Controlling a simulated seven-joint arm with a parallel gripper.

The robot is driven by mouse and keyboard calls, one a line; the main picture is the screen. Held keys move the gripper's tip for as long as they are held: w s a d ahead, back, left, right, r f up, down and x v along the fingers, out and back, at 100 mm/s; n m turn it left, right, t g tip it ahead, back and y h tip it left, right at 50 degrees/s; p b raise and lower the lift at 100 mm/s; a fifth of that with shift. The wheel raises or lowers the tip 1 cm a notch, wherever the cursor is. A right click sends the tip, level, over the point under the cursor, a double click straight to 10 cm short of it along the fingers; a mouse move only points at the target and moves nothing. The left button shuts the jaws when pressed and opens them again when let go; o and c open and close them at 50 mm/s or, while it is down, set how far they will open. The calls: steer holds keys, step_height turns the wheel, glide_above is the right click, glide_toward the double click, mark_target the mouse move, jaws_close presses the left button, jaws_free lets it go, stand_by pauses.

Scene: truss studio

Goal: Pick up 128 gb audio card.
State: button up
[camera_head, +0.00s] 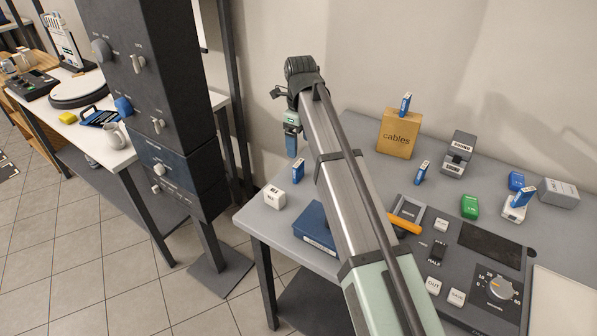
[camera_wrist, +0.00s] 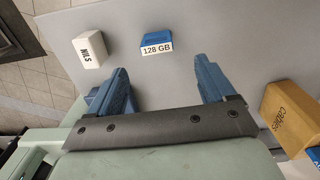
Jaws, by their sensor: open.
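The 128 GB audio card (camera_wrist: 157,44) is blue with a white label reading "128 GB". In the wrist view it lies ahead of the fingertips, roughly between their lines, touching neither. In the head view a small blue card (camera_head: 298,172) stands upright near the far left part of the grey table, beside a white box; it appears to be the same card. My gripper (camera_head: 291,142) is above the table there, slightly up and left of the card. In the wrist view my gripper (camera_wrist: 162,66) has its two blue fingers wide apart with nothing between them.
The white box marked "NILS" (camera_wrist: 90,49) is left of the card; it also shows in the head view (camera_head: 275,197). The cables box (camera_head: 398,134) stands to the right, bearing a blue card (camera_head: 405,103). A dark blue box (camera_head: 311,227) lies nearer the front edge.

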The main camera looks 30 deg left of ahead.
mark_target(299, 163)
step_height(299, 163, down, 5)
steer(key=shift+r, duration=0.1)
steer(key=shift+s+a+f, duration=0.1)
steer(key=shift+s+f, duration=0.05)
steer(key=shift+f, duration=1.2)
steer(key=shift+s+f, duration=0.1)
steer(key=shift+f, duration=1.25)
steer(key=c, duration=1.1)
